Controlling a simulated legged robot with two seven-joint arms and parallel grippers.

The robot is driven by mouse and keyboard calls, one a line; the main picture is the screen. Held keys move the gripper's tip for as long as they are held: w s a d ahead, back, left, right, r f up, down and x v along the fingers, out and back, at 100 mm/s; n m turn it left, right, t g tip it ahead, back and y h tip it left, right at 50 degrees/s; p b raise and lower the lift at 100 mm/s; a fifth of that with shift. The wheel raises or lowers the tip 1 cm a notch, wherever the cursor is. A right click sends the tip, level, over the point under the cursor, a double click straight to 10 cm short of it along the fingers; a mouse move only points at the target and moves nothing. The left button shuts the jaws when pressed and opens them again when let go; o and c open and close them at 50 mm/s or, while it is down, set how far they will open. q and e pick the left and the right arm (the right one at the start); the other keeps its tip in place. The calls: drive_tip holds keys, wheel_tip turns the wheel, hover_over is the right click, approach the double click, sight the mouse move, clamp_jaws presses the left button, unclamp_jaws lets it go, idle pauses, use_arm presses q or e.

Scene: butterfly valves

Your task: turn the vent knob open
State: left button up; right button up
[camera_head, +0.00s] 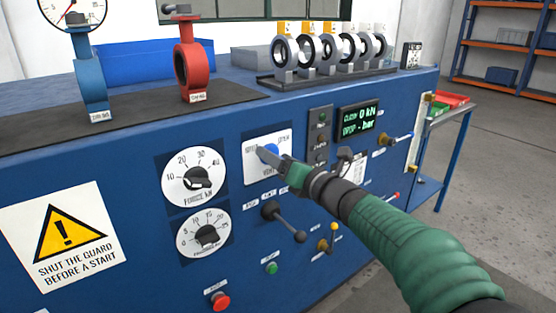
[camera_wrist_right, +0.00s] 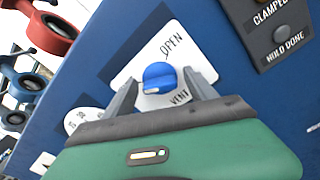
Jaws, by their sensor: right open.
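The vent knob (camera_head: 267,152) is blue and sits on a white plate (camera_head: 254,170) on the front of the blue bench. In the right wrist view, the knob (camera_wrist_right: 158,76) is rounded with a pale mark on its lower edge, and the plate reads OPEN above it and VENT below. My right gripper (camera_wrist_right: 160,82) is open, with one finger on each side of the knob. Whether the fingers touch it cannot be told. In the head view, my right gripper (camera_head: 279,160) partly covers the knob and plate. My left gripper is not in view.
A force dial (camera_head: 192,180) and a second dial (camera_head: 203,232) lie left of the plate. A black lever (camera_head: 286,223) lies below, and a display (camera_head: 358,118) to the right. Red (camera_head: 190,70) and blue (camera_head: 91,85) valves stand on the bench top.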

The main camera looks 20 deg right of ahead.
drive_tip(key=c, duration=1.2)
drive_tip(key=shift+c, duration=0.2)
